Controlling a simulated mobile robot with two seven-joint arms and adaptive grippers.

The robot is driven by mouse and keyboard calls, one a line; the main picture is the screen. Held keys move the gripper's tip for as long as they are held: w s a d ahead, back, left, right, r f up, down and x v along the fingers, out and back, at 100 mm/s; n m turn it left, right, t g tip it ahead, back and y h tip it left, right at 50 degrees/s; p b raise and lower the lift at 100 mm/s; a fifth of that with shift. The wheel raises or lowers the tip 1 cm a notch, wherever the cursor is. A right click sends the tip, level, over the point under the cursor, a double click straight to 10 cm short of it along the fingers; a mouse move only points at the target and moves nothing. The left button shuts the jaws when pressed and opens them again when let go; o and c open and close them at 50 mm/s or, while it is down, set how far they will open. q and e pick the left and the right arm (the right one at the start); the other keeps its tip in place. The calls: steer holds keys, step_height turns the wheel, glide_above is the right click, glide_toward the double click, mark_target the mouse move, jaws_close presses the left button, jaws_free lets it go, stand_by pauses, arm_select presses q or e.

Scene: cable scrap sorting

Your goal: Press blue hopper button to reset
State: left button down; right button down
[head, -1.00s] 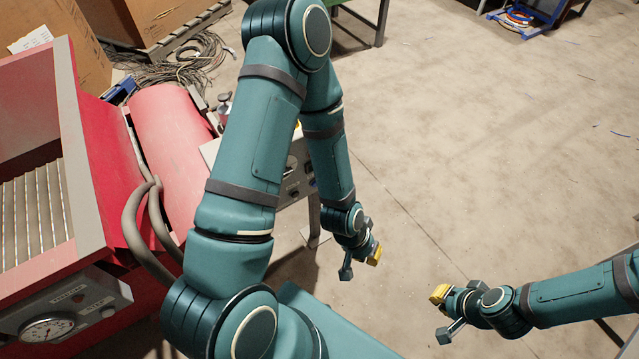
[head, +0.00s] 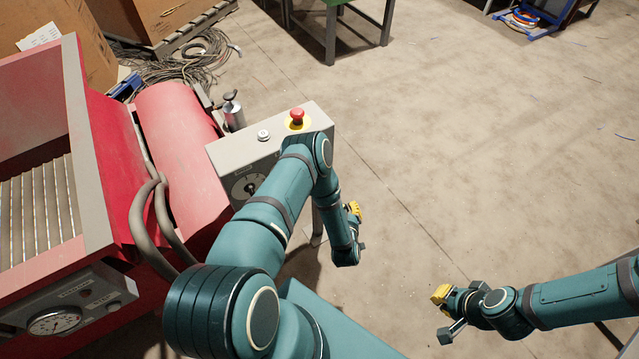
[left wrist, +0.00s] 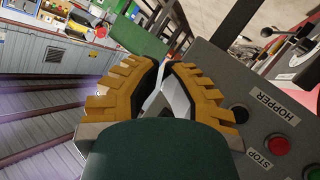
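My left gripper (head: 353,210) hangs beyond the right end of a grey control box (head: 235,150) in the head view. In the left wrist view its yellow fingers (left wrist: 165,68) come together with only a thin gap and hold nothing. A grey panel to their right carries a HOPPER label (left wrist: 272,103), a dark round control (left wrist: 240,114) beside it, and a red button (left wrist: 278,144) by a STOP label. The dark control's colour is unclear, and no button reads clearly as blue. My right gripper (head: 441,294) is over the floor at the lower right; its fingers are too small to judge.
A red machine (head: 180,130) with a slatted opening stands at left. A red mushroom button (head: 297,117) and a white button (head: 264,135) top the control box. A gauge panel (head: 70,310) is at lower left, cables (head: 190,65) at the back.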

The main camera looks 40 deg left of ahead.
arm_select(q)
steer(key=shift+s+a+f+n+y, duration=0.2)
steer(key=shift+s+a+n+y, duration=0.3)
steer(key=shift+y, duration=0.2)
steer(key=shift+w+a, duration=0.1)
steer(key=w+a+b, duration=0.1)
steer(key=w+a, duration=0.2)
steer(key=a, duration=0.5)
steer(key=shift+w, duration=0.15)
steer(key=shift+a, duration=0.1)
stand_by(1.2)
steer(key=shift+w+a, duration=0.15)
steer(key=shift+a, duration=0.15)
